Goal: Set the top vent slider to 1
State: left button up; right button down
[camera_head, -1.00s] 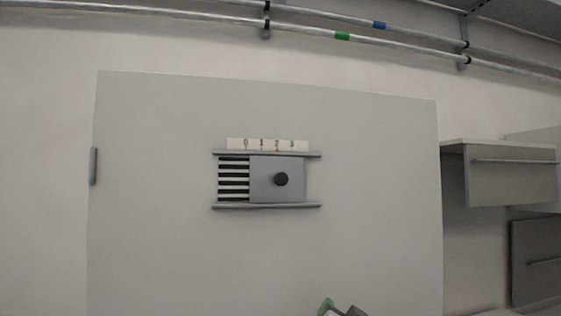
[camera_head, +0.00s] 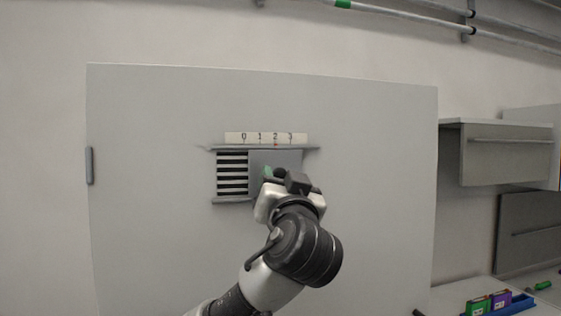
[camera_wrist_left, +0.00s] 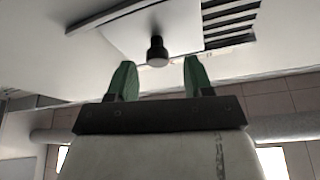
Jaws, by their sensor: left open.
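The vent (camera_head: 232,175) is on a grey panel, with dark slats uncovered at its left. The grey slider plate (camera_head: 260,160) covers the right part between two rails. A scale (camera_head: 265,138) above reads 0 to 3, with a small red mark under the 2. The slider's black knob (camera_wrist_left: 157,50) is just beyond and between the fingertips in the left wrist view; in the head view my arm largely hides it. My left gripper (camera_head: 281,178), with green fingers in the wrist view (camera_wrist_left: 158,70), is open and in front of the plate. My right gripper is out of view.
Pipes (camera_head: 420,14) run along the wall above. Grey cabinets (camera_head: 508,152) stand to the right. A counter at lower right holds a blue tray (camera_head: 520,303) and small green and purple boxes (camera_head: 501,298). The panel around the vent is clear.

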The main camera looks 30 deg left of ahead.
pick_arm(q)
jog(key=shift+p+x, duration=0.3)
jog(key=shift+x, duration=0.65)
jog(key=shift+w+d, duration=0.1)
jog(key=shift+w, duration=0.05)
jog(key=shift+f, duration=0.1)
grip_shut()
